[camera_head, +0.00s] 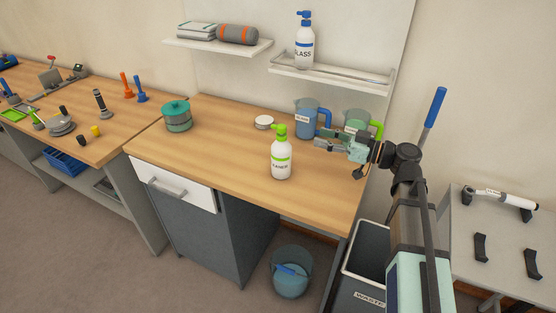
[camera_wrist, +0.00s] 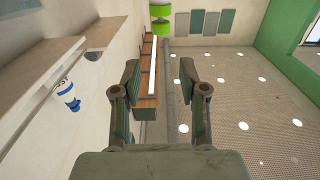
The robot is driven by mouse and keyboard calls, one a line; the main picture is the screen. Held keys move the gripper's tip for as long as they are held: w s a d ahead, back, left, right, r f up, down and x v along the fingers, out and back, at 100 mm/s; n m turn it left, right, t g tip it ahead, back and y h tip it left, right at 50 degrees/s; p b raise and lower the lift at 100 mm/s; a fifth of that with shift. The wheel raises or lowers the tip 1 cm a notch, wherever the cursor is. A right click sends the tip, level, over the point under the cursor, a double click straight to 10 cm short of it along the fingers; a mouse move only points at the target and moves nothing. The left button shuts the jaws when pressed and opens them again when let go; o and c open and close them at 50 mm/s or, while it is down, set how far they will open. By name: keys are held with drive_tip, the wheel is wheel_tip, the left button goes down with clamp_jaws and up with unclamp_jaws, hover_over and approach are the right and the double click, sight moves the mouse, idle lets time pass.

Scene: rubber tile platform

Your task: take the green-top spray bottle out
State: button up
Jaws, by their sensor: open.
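The green-top spray bottle (camera_head: 281,162) stands upright on the wooden desk (camera_head: 225,172). It is white with a green band and a green trigger head. My gripper (camera_head: 323,143) is to the right of it in the head view, apart from it, with its fingers toward the left. In the wrist view, my gripper (camera_wrist: 160,75) has its two fingers spread with nothing held between them. A bright green piece (camera_wrist: 174,20) shows at the top of the wrist view; I cannot tell what it belongs to.
A blue jug (camera_head: 306,117) and a green-handled jug (camera_head: 357,121) stand behind my gripper. A white lid (camera_head: 263,122) and a teal pot (camera_head: 177,115) are farther left. A blue-top bottle (camera_head: 303,45) stands on the wall shelf. The front of the desk is clear.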

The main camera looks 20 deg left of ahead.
drive_tip(key=p, duration=0.3)
approach(278, 126)
drive_tip(key=w+a, duration=0.1)
drive_tip(key=a, duration=0.4)
drive_tip(key=shift+w+a+p, duration=0.15)
drive_tip(key=shift+a+p, duration=0.55)
drive_tip(key=shift+a, duration=0.8)
drive_tip(key=shift+w+a+p, duration=0.2)
drive_tip(key=shift+a+p, duration=0.45)
drive_tip(key=shift+a, duration=0.85)
drive_tip(key=shift+a+f, duration=0.2)
drive_tip(key=shift+a, duration=0.1)
clamp_jaws()
